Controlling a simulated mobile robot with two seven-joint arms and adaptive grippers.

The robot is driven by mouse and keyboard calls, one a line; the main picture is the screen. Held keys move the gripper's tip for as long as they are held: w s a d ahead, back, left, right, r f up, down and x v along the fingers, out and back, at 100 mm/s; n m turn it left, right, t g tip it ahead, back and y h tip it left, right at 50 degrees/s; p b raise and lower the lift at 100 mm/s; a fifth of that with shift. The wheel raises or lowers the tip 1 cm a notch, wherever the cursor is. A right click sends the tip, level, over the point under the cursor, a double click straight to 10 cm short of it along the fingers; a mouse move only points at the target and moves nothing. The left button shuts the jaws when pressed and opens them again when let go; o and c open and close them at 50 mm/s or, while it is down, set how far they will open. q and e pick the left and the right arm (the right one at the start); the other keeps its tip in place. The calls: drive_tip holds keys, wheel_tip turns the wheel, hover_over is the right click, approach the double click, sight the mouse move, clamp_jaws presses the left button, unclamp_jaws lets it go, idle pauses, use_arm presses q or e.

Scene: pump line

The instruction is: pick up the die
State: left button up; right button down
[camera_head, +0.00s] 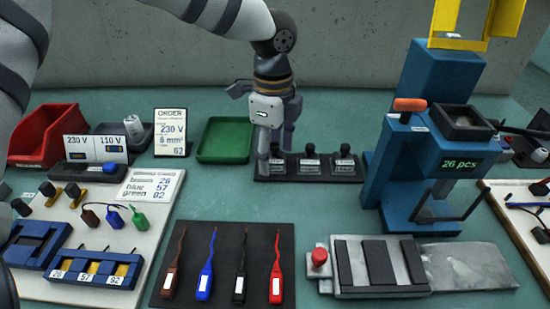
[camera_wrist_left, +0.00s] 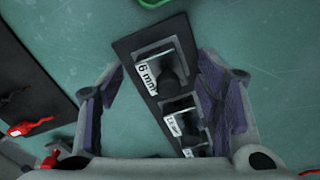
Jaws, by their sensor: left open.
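Three dark dies with white labels stand in a row on a black rack (camera_head: 262,179) at the back middle of the bench. The left die (camera_head: 279,166) is partly hidden by my gripper. The middle die (camera_head: 310,161) and right die (camera_head: 344,161) are clear of it. My left gripper (camera_head: 270,162) points down at the left end of the rack. In the left wrist view its open fingers (camera_wrist_left: 162,80) lie either side of the rack, with the die labelled 6 mm (camera_wrist_left: 168,78) between them. I cannot tell whether they touch it.
A blue press (camera_head: 410,165) with an orange handle stands right of the rack. A green tray (camera_head: 225,141) and an order sign (camera_head: 171,132) stand to the left. In front are a black mat (camera_head: 255,245) with several coloured tools and a grey plate fixture (camera_head: 460,266).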

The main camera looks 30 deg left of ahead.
use_arm(q)
drive_tip(key=shift+w+f, duration=0.1)
drive_tip(key=shift+f, duration=0.4)
clamp_jaws()
drive_tip(key=shift+r, duration=0.1)
